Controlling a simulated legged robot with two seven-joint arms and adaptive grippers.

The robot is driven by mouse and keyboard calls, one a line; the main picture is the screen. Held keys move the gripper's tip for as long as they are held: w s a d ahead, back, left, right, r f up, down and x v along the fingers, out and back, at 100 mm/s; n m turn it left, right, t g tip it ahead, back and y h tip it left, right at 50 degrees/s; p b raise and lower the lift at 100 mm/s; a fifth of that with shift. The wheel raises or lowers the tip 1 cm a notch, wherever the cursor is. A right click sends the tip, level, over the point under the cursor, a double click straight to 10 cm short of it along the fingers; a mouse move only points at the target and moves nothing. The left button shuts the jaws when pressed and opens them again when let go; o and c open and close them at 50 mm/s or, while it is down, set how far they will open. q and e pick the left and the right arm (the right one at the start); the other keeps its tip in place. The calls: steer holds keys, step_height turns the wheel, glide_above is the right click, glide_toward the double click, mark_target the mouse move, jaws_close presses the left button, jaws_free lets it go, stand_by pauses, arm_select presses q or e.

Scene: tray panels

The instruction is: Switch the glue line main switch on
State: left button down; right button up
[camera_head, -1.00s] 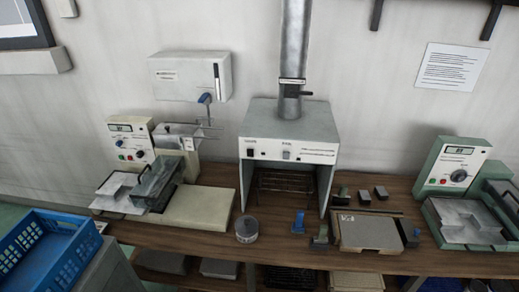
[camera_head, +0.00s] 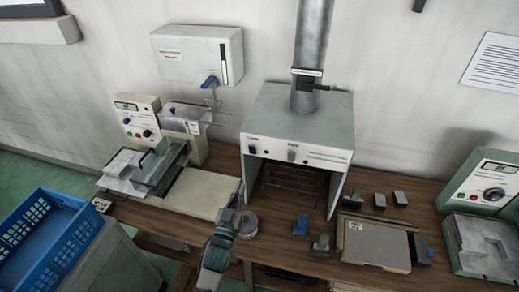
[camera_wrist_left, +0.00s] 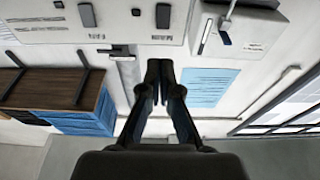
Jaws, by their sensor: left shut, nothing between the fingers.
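The left bench machine (camera_head: 136,118) has small coloured controls.
The wooden bench (camera_head: 275,225) carries a round tin (camera_head: 248,224), small blocks and a flat board (camera_head: 375,242). A blue crate (camera_head: 45,240) stands at lower left. Another machine (camera_head: 490,185) is at right. A metal duct (camera_head: 312,50) rises from the hood.

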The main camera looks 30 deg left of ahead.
arm_select(q)
steer(key=p, duration=0.2)
glide_toward(252, 149)
steer(key=x, duration=0.6)
steer(key=shift+d+r, duration=0.1)
steer(key=shift+r, duration=0.05)
steer(key=shift+w+a, duration=0.35)
steer(key=shift+w, duration=0.25)
steer(key=shift+r+p, duration=0.1)
steer(key=shift+p, duration=0.2)
